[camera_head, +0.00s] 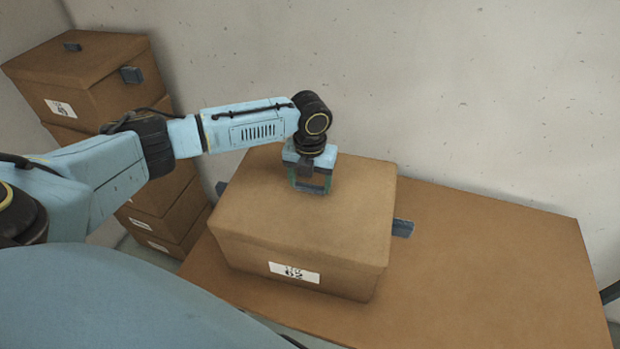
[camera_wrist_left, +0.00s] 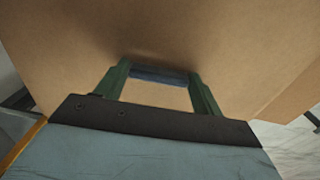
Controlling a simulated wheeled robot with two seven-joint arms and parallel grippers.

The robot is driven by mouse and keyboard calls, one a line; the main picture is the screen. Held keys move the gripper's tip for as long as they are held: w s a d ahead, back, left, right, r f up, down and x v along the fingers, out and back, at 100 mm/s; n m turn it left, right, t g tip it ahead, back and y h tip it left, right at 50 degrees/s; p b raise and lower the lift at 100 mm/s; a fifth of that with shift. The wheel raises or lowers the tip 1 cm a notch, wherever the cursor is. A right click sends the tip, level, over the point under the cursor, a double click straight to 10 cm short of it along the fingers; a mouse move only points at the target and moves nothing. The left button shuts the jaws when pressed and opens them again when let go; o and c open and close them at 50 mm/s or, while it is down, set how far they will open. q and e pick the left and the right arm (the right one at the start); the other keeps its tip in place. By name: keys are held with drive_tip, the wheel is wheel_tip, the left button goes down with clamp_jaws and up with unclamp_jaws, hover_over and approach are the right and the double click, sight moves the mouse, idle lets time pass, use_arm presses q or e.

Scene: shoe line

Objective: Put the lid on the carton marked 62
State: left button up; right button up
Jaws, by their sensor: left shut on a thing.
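The carton marked 62 (camera_head: 295,284) stands on the table, with its white label on the front side. A brown lid (camera_head: 300,225) sits over the top of the carton; from here I cannot tell whether it is fully seated. My left gripper (camera_head: 310,186) points down at the top of the lid and is shut on the lid's dark handle. In the left wrist view the green fingers (camera_wrist_left: 160,85) hold the dark handle (camera_wrist_left: 158,76) against the brown lid surface (camera_wrist_left: 220,40). My right gripper is not in view.
The brown table (camera_head: 490,270) is bare to the right of the carton. Dark side handles (camera_head: 403,228) stick out from the carton. A stack of closed cartons (camera_head: 85,75) stands at the left against the wall. A plain wall (camera_head: 440,90) runs behind the table.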

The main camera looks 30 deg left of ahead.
use_arm(q)
drive_tip(key=shift+f, duration=0.1)
idle(0.3)
drive_tip(key=o, duration=1.3)
wheel_tip(320, 180, up, 7)
drive_tip(key=p, duration=0.7)
